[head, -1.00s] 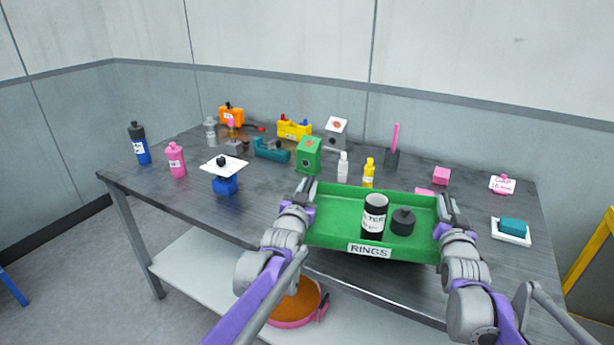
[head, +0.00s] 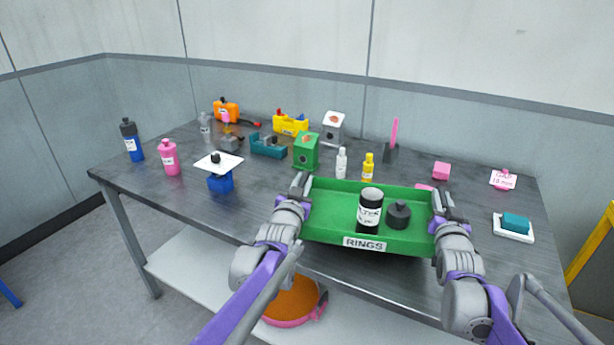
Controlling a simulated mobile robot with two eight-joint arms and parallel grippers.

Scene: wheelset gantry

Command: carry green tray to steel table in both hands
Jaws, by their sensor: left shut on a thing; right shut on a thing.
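The green tray (head: 400,242) carries a "RINGS" label on its front wall. It is held level at the front edge of the dark steel table (head: 270,205), and I cannot tell whether it touches the top. In the tray stand a black bottle with a white label (head: 369,212) and a short black container (head: 399,215). My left gripper (head: 301,190) is shut on the tray's left end. My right gripper (head: 440,206) is shut on its right end. The fingertips are partly hidden by the tray's walls.
Behind the tray stand a white bottle (head: 341,163), a yellow bottle (head: 368,167) and a green box (head: 306,151).

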